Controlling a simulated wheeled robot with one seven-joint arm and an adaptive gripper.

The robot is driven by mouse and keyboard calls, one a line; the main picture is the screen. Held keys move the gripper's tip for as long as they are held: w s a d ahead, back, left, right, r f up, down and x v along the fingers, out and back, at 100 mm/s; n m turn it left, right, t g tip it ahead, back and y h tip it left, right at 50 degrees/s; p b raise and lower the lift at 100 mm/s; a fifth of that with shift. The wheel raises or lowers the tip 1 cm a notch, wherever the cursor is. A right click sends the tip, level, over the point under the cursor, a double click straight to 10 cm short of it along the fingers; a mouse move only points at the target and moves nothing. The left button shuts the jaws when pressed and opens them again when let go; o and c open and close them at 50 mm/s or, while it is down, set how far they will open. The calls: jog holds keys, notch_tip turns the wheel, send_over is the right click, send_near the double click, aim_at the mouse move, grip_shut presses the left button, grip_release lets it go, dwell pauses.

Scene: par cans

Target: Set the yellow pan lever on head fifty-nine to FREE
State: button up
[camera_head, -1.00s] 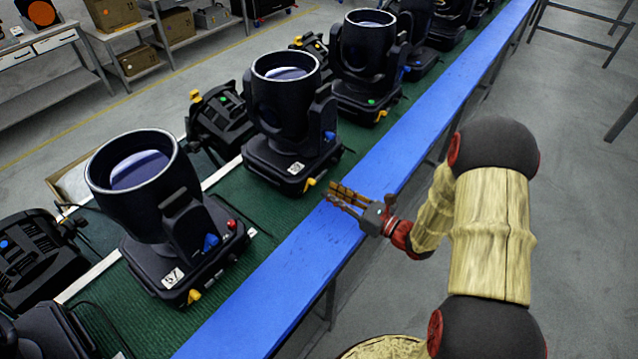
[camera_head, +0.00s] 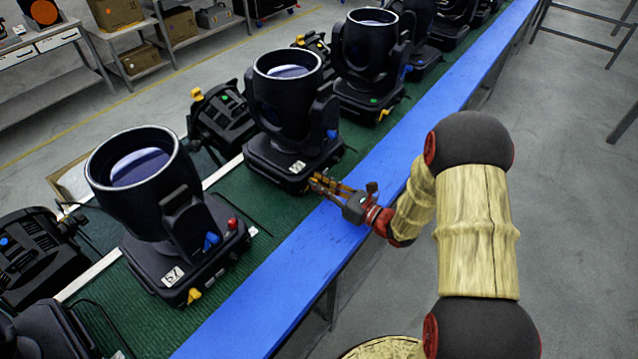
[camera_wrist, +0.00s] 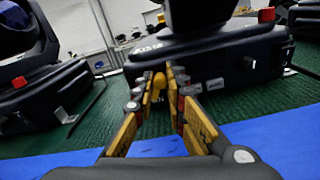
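The middle moving-head lamp (camera_head: 290,120) stands on the green belt; its white number label (camera_head: 296,167) is too small to read surely. In the wrist view its black base (camera_wrist: 215,60) fills the upper middle, and its yellow lever (camera_wrist: 159,82) shows at the front corner. My gripper (camera_head: 318,184) is at that corner, over the blue rail. In the wrist view my gripper (camera_wrist: 161,78) has its fingers apart, with the lever showing in the narrow gap between their tips. I cannot tell whether either finger touches it. In the head view the fingers largely cover the lever.
A lamp labelled 57 (camera_head: 140,215) stands nearer, with a yellow lever (camera_head: 194,295), blue knob and red knob. Another lamp (camera_head: 368,65) stands beyond. The blue rail (camera_head: 270,290) runs along the belt (camera_head: 235,205). Open floor lies to the right.

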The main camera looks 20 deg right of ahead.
aim_at(302, 185)
grip_shut()
jog(key=shift+n, duration=0.3)
jog(key=n+b, duration=0.1)
jog(key=a+n+b, duration=0.1)
jog(key=n, duration=0.1)
jog(key=s+n+b, duration=0.1)
jog(key=n+b, duration=0.1)
jog(key=shift+a+r, duration=0.1)
jog(key=shift+a, duration=0.05)
jog(key=n+b, duration=0.2)
jog(key=a+n+b, duration=0.1)
jog(key=n+b, duration=0.1)
jog(key=s+n+b, duration=0.1)
jog(key=n+b, duration=0.1)
jog(key=shift+a+f, duration=0.2)
jog(key=shift+n, duration=0.3)
jog(key=shift+o, duration=2)
grip_release()
